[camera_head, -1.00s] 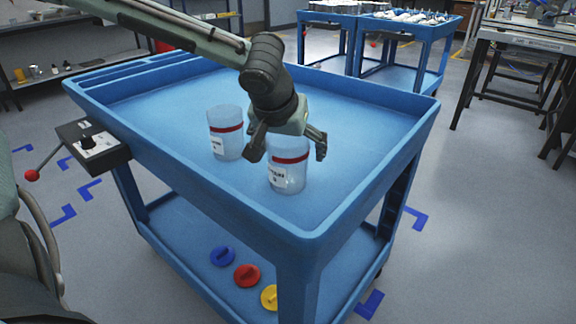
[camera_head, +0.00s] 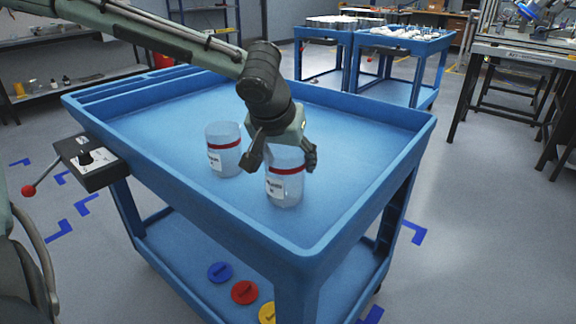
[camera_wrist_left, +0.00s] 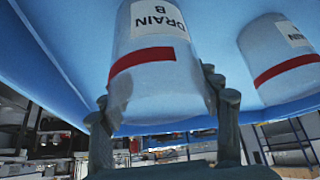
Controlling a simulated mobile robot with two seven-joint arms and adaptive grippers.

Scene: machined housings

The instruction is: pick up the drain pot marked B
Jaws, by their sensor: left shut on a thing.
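The drain pot marked B (camera_head: 286,188) is a clear pot with a red band and a white label, at the front of the blue cart's top. In the left wrist view the pot (camera_wrist_left: 150,75) shows its label reading DRAIN B. My left gripper (camera_head: 282,162) comes down from above and is shut on this pot, one finger on each side near its top. I cannot tell whether the pot's base touches the tray. A second, similar pot (camera_head: 223,160) stands just left of it; in the left wrist view this pot (camera_wrist_left: 285,65) is at the right. My right gripper is not in view.
The blue cart (camera_head: 372,215) has a raised rim around its top. The tray behind and to the right of the pots is clear. Blue (camera_head: 219,272), red (camera_head: 244,292) and yellow (camera_head: 267,313) discs lie on the lower shelf. A control box (camera_head: 88,158) is at the left.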

